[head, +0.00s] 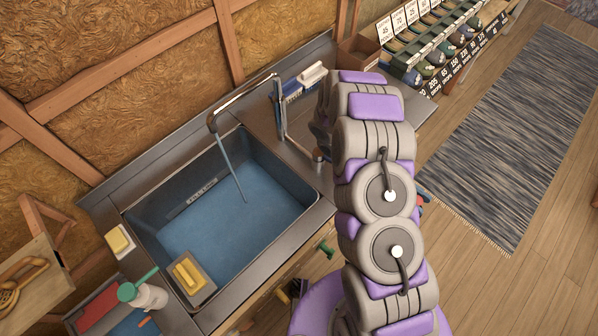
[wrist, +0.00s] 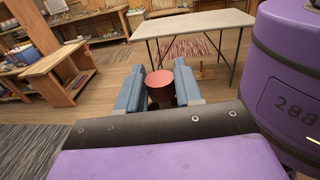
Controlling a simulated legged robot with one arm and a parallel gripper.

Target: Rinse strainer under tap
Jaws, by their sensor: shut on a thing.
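In the wrist view, my gripper (wrist: 161,88) is shut on a red, round-ended thing (wrist: 159,86) that sits between its two blue-grey fingers. Its rest is hidden, and I cannot tell whether it belongs to the strainer. No strainer shows clearly in either view. My arm stands right of the sink and hides my gripper in this view.
A yellow-topped sponge or brush (head: 188,273) lies on the sink's front-left corner. A yellow sponge (head: 118,240) and a green-topped bottle (head: 145,292) stand left of it. Open floor with a striped rug (head: 520,130) lies right.

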